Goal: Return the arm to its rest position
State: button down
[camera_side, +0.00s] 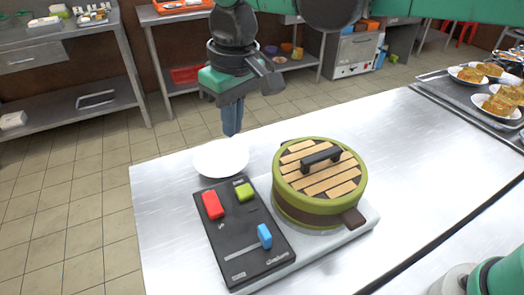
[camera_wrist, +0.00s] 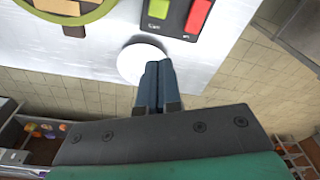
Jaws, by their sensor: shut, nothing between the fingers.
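My gripper (camera_side: 232,121) hangs with its fingers pointing down above the far left part of the steel table (camera_side: 160,216). Its two dark blue fingers are shut together with nothing between them. It also shows in the wrist view (camera_wrist: 159,72). A white round plate (camera_side: 220,158) lies on the table below the fingers, and the fingers are apart from it in the side view. A green stockpot (camera_side: 287,208) with a slatted wooden lid and black handle stands to the right, lid on.
A black control panel (camera_side: 232,258) with a red block (camera_side: 212,205), a green block (camera_side: 244,191) and a blue slider (camera_side: 265,236) lies left of the pot. A tray (camera_side: 457,93) with plates of food is at the far right. Shelving (camera_side: 70,55) stands behind. The table's right middle is clear.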

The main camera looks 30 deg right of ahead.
jog(key=shift+m+t, duration=0.8)
jog(key=d, duration=0.2)
jog(key=d+r, duration=0.1)
jog(key=d, duration=0.2)
jog(key=s+d, duration=0.1)
jog(key=d, duration=0.1)
jog(key=shift+d+r, duration=0.15)
jog(key=shift+d, duration=0.1)
jog(key=shift+m+t+y, duration=0.3)
jog(key=shift+m+t, duration=0.3)
jog(key=shift+t, duration=0.2)
jog(key=d, duration=0.2)
jog(key=s+d, duration=0.1)
jog(key=d, duration=0.1)
jog(key=s+d, duration=0.1)
jog(key=d, duration=0.1)
jog(key=shift+s+d, duration=0.1)
jog(key=s+d+f+m+t+h, duration=0.1)
jog(key=s+d+f+m+t, duration=0.1)
jog(key=d, duration=0.6)
jog(key=s+f+t, duration=0.1)
jog(key=s+f, duration=0.1)
jog(key=s, duration=0.1)
jog(key=shift+s+f, duration=0.3)
jog(key=shift+f, duration=0.05)
